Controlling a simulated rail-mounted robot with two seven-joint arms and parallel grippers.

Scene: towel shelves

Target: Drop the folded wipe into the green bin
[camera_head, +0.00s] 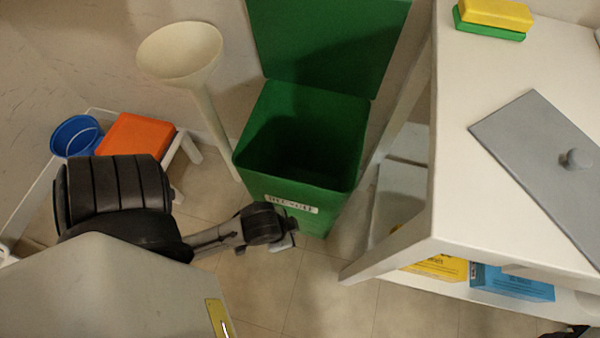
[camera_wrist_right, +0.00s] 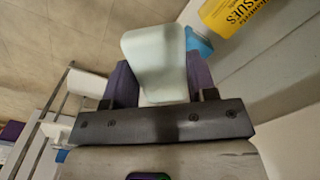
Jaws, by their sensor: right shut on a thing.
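The green bin (camera_head: 290,202) stands on the floor in the middle of the head view, with its lid (camera_head: 325,40) raised at the back and its dark inside showing. The folded wipe (camera_wrist_right: 155,60) is a pale, whitish block in the right wrist view. My right gripper (camera_wrist_right: 155,84) is shut on it, with one purple finger at each side. I cannot make out this gripper in the head view. My left gripper (camera_head: 283,228) is in front of the bin's labelled face; its jaw opening is unclear.
A white table (camera_head: 455,130) stands right of the bin, holding a grey lidded panel (camera_head: 540,150) and sponges (camera_head: 495,15). Yellow (camera_head: 438,267) and blue (camera_head: 512,282) boxes sit below. A cream funnel stand (camera_head: 180,52), blue bucket (camera_head: 76,136) and orange box (camera_head: 135,136) are left.

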